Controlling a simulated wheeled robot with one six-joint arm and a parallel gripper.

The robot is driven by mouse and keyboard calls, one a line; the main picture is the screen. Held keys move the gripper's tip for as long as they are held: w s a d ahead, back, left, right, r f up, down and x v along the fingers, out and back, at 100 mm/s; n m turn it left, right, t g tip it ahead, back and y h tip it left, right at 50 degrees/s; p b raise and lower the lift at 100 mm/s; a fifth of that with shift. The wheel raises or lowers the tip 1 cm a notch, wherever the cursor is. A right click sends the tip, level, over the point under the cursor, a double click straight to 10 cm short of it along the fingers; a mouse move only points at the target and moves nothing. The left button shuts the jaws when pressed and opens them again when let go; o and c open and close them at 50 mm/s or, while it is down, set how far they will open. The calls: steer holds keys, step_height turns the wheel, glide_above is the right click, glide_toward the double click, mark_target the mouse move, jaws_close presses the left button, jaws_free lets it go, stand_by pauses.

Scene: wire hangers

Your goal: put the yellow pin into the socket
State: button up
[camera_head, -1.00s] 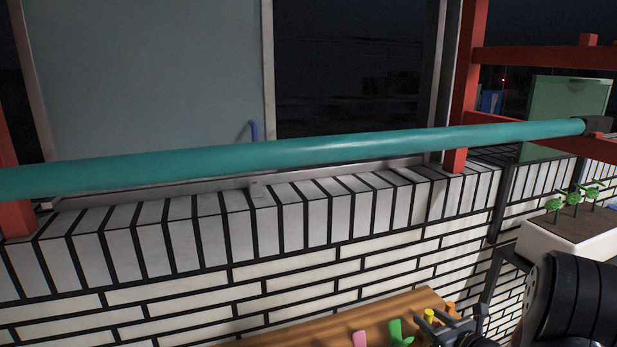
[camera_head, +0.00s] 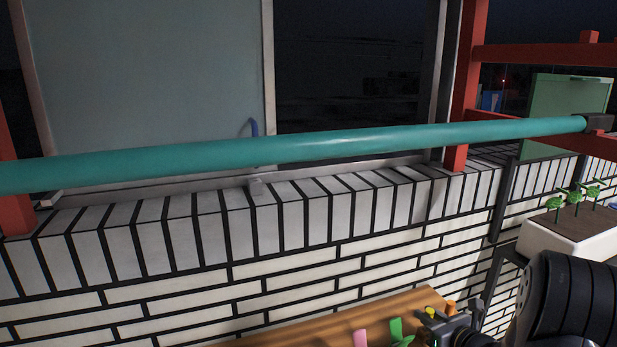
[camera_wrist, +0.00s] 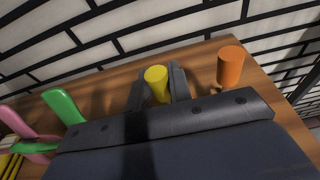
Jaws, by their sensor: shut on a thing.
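The yellow pin (camera_wrist: 156,83) stands between the two fingers of my gripper (camera_wrist: 158,88) in the wrist view. The gripper is shut on it, above or at the wooden table. In the head view the yellow pin (camera_head: 430,311) shows only as a small yellow tip beside my gripper (camera_head: 440,318) at the bottom edge. The lower part of the pin is hidden by my gripper. I cannot make out the socket in either view.
An orange cylinder (camera_wrist: 231,67) stands on the wooden table (camera_wrist: 205,52) just right of my gripper. A green piece (camera_wrist: 62,106) and a pink piece (camera_wrist: 62,140) are at the left. A white brick wall (camera_head: 300,262) runs behind the table.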

jaws_close()
steer(key=shift+r, duration=0.1)
steer(key=shift+r+p, duration=1.3)
steer(key=shift+r, duration=0.7)
steer(key=shift+s, duration=0.1)
steer(key=s+d, duration=0.3)
steer(key=s, duration=0.5)
steer(key=shift+s+r+b, duration=0.15)
steer(key=shift+r+b, duration=0.05)
steer(key=shift+b, duration=0.1)
stand_by(0.6)
